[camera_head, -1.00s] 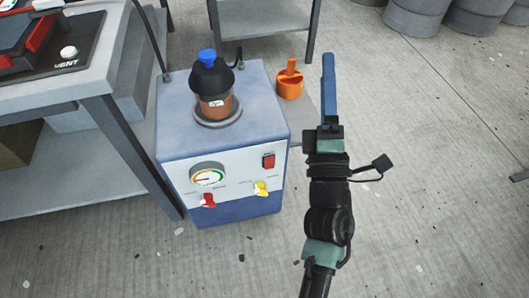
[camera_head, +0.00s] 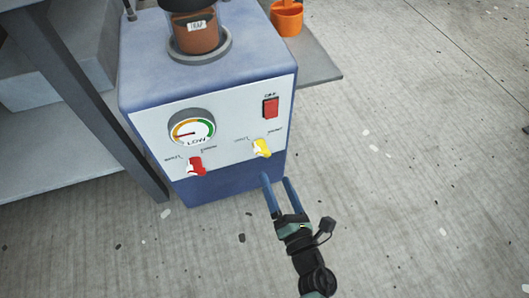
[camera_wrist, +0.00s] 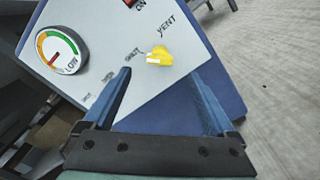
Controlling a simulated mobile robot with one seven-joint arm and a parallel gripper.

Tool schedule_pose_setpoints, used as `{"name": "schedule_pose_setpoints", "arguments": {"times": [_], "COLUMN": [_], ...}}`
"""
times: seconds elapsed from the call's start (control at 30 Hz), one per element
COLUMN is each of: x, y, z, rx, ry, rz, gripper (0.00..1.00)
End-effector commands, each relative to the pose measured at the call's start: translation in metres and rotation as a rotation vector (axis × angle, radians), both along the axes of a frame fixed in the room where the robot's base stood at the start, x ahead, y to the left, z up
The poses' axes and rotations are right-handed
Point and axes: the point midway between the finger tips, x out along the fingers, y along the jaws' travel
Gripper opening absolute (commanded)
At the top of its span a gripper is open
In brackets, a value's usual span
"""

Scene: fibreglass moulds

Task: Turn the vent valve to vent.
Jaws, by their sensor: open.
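The yellow vent valve (camera_head: 262,148) is on the white front panel of the blue pump box (camera_head: 215,85). In the wrist view, the yellow valve (camera_wrist: 161,55) sits between the printed words SHUT, to its left, and VENT, above it. A white part shows on the handle's left, nearer SHUT. My gripper (camera_head: 277,178) is open and empty, just below and in front of the valve. In the wrist view, its fingers (camera_wrist: 161,74) spread to either side below the handle, apart from it.
A red valve (camera_head: 196,166) and a round gauge (camera_head: 192,128) are left of the yellow valve. The gauge needle points left. A red switch (camera_head: 270,108) is above it. A table leg (camera_head: 100,120) stands close on the left.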

Motion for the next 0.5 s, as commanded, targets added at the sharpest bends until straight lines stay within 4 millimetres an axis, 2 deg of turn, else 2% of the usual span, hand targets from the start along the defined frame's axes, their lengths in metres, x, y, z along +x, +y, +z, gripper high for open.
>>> {"name": "schedule_pose_setpoints", "arguments": {"times": [0.1,0.3,0.5], "x": [0.026,0.065,0.089], "y": [0.008,0.02,0.029], "z": [-0.003,-0.003,-0.002], "rx": [-0.002,-0.001,-0.001], "ry": [-0.004,-0.004,-0.002], "rz": [0.002,0.001,0.0], "gripper": [0.91,0.91,0.91]}}
